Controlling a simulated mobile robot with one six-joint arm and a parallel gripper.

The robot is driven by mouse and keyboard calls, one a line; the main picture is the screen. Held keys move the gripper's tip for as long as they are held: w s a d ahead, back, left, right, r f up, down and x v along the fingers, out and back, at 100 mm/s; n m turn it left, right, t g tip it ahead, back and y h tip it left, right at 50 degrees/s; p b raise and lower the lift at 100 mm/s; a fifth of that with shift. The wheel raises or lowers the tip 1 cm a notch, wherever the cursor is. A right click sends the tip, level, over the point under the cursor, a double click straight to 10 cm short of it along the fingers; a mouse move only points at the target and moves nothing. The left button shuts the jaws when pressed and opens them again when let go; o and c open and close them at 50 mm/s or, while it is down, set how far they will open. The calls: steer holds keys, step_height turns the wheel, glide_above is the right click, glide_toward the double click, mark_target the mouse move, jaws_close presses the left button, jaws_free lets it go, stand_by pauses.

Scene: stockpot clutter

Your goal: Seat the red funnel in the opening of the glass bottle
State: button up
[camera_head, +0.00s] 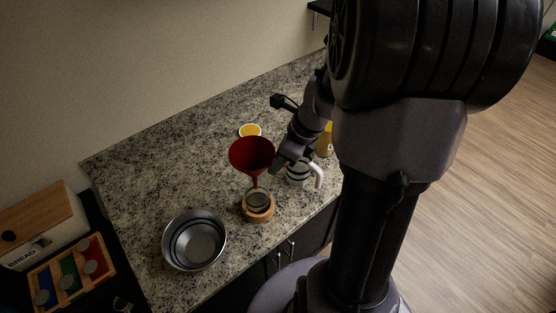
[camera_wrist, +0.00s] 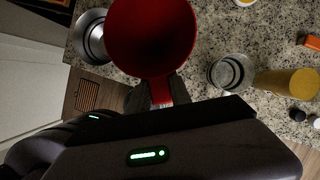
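The red funnel (camera_head: 252,153) is upright with its wide mouth up and its narrow spout pointing down. My gripper (camera_head: 279,160) is shut on the funnel's side tab; the wrist view shows the red tab between the fingers (camera_wrist: 161,93). The glass bottle (camera_head: 258,200) stands on the counter with a wooden band or base around it, directly below the spout in the head view. The spout tip overlaps the bottle's top there; I cannot tell whether it is inside the opening or just above it. In the wrist view the funnel (camera_wrist: 150,38) hides the bottle.
A metal bowl (camera_head: 195,238) stands left of the bottle. A striped mug (camera_head: 298,173) with a white handle and a yellow bottle (camera_head: 325,140) stand to the right. A yellow-topped cup (camera_head: 250,130) is behind the funnel. The counter's left part is clear.

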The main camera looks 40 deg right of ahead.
steer(key=o, duration=0.5)
steer(key=p+v, duration=0.4)
steer(key=v, duration=1.3)
steer(key=shift+r, duration=0.25)
steer(key=s+a+f+n+t+b, duration=0.1)
steer(key=s+a+f+n+b, duration=0.2)
steer(key=a+f+n+b, duration=0.8)
steer(key=s+a+f+n+t+b, duration=0.1)
steer(key=s+a+f+n+b, duration=0.1)
steer(key=a+f+n+b, duration=0.9)
steer(key=a+n+b, duration=0.1)
steer(key=n+b, duration=0.1)
steer(key=n, duration=0.1)
steer(key=shift+s+a+h+b, duration=0.3)
steer(key=shift+s+a, duration=0.05)
steer(key=shift+a, duration=0.05)
